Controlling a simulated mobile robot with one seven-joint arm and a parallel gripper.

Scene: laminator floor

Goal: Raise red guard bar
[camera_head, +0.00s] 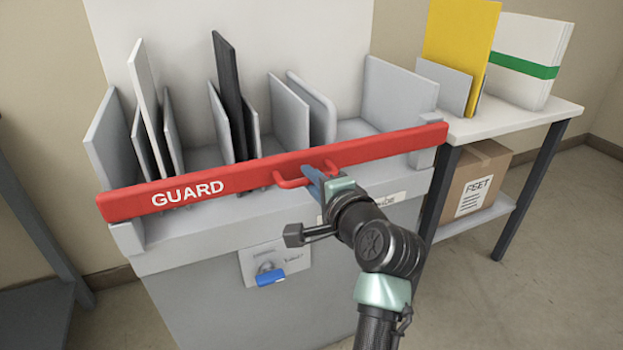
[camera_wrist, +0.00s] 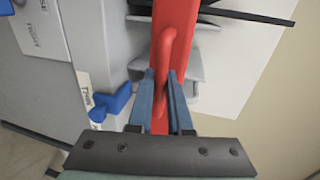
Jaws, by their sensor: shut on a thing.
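The red guard bar (camera_head: 240,181), lettered "GUARD", lies across the front of the grey slotted rack (camera_head: 210,228), near its end brackets. In the head view it slopes up to the right. A red loop handle (camera_head: 293,181) stands out from the bar's middle. My gripper (camera_head: 314,180) reaches the handle from the front right and is shut on it. In the wrist view the blue fingers (camera_wrist: 162,95) lie on either side of the red handle (camera_wrist: 166,55), with the bar (camera_wrist: 180,20) behind it. The exact finger contact is partly hidden in the head view.
Upright grey and dark panels (camera_head: 229,95) stand in the rack behind the bar. A blue knob (camera_head: 270,278) sits on the rack's front below. A side table (camera_head: 520,118) at right holds yellow and white boards, with a cardboard box (camera_head: 475,180) beneath. Floor is clear at lower right.

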